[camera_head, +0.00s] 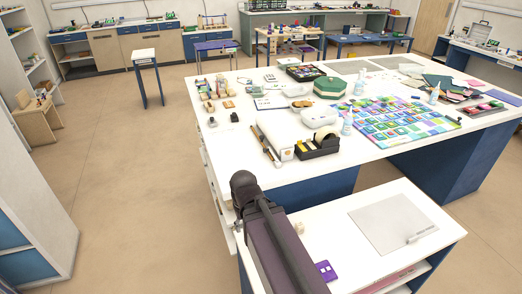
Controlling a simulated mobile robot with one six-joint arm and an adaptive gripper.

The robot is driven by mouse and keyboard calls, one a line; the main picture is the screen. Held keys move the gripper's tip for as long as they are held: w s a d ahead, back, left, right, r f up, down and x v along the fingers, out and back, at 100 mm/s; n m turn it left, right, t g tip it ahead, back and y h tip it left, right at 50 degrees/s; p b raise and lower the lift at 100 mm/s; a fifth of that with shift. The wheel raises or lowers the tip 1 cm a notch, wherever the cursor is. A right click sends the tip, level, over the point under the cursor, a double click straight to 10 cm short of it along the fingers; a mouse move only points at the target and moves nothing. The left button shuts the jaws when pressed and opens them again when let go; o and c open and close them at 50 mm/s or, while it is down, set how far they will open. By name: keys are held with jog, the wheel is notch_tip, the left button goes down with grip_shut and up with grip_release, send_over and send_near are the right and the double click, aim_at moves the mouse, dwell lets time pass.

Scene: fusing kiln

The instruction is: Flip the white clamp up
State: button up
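A thin grey board (385,218) lies flat on the low white side table at the lower right. A small white bar-like piece (421,236) sits along its front right edge. It looks like the white clamp, but it is too small to tell its shape or whether it is up or down. My dark arm rises from the bottom of the picture, left of the board and apart from it. My gripper does not show; I cannot tell whether it is open or shut.
The low white table (337,215) also bears a purple item (325,271) near its front. A large white worktable (225,143) behind it holds a black tape dispenser (318,147), a green box (329,87) and a colourful mat (440,130). Open floor (130,190) lies left.

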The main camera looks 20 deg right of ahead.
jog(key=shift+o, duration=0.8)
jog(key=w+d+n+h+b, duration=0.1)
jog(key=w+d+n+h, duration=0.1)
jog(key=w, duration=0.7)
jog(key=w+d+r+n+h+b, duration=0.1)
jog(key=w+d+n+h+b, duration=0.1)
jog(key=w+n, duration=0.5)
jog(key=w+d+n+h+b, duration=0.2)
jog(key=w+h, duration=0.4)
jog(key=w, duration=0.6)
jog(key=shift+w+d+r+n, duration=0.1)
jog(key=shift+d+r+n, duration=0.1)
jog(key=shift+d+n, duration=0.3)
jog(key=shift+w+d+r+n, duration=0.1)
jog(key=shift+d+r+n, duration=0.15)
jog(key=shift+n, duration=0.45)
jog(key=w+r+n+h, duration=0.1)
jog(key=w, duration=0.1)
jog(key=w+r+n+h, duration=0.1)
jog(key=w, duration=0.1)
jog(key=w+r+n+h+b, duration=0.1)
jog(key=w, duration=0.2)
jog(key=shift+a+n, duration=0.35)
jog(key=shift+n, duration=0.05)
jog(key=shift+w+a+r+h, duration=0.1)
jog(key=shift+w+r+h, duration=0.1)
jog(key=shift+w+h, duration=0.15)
